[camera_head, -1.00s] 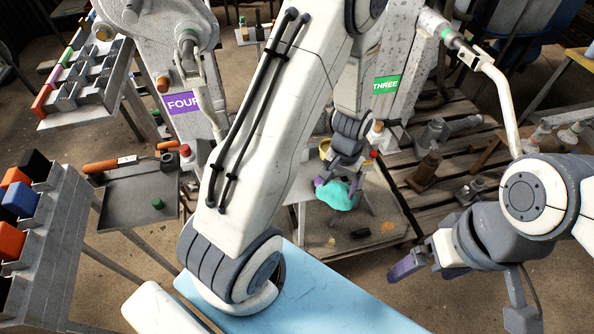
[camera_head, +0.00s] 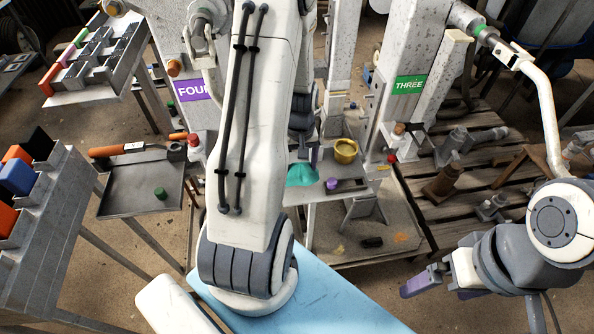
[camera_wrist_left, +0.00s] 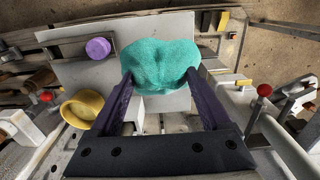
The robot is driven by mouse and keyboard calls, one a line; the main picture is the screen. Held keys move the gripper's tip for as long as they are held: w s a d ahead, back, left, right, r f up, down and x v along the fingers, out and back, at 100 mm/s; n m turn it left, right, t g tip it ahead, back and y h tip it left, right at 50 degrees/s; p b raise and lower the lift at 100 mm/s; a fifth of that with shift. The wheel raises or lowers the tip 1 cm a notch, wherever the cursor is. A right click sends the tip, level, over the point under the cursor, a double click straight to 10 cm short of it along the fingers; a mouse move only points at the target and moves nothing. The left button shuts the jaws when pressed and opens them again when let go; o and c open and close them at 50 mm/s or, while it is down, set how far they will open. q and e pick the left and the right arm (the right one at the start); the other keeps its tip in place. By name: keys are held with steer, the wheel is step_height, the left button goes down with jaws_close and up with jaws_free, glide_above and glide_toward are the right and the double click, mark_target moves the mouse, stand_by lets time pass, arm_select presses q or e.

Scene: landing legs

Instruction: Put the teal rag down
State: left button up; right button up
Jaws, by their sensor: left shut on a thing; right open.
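The teal rag (camera_wrist_left: 160,62) is bunched between the two dark purple fingers of my left gripper (camera_wrist_left: 160,85) in the left wrist view. The gripper is shut on it, over a grey metal shelf (camera_wrist_left: 75,70). In the head view the rag (camera_head: 302,175) shows beside my left arm, above the small grey shelf (camera_head: 325,192); the arm hides most of my left gripper. I cannot tell whether the rag touches the shelf. My right gripper (camera_head: 428,282) is open and empty at the right of the head view.
A yellow bowl (camera_head: 345,151) and a purple-capped item (camera_head: 332,183) are close to the rag. Red knobs stand on either side in the wrist view, one at the right (camera_wrist_left: 264,90). Posts marked FOUR (camera_head: 193,90) and THREE (camera_head: 409,85) flank the shelf.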

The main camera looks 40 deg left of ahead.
mark_target(297, 172)
arm_select(q)
steer(key=shift+a+f, duration=0.45)
steer(key=shift+a, duration=0.1)
step_height(297, 172, down, 4)
steer(key=shift+r, duration=0.1)
steer(key=o, duration=1)
steer(key=shift+r+p, duration=0.2)
steer(key=shift+p, duration=0.1)
step_height(297, 172, up, 12)
steer(key=shift+f+b, duration=0.1)
steer(key=shift+b, duration=0.25)
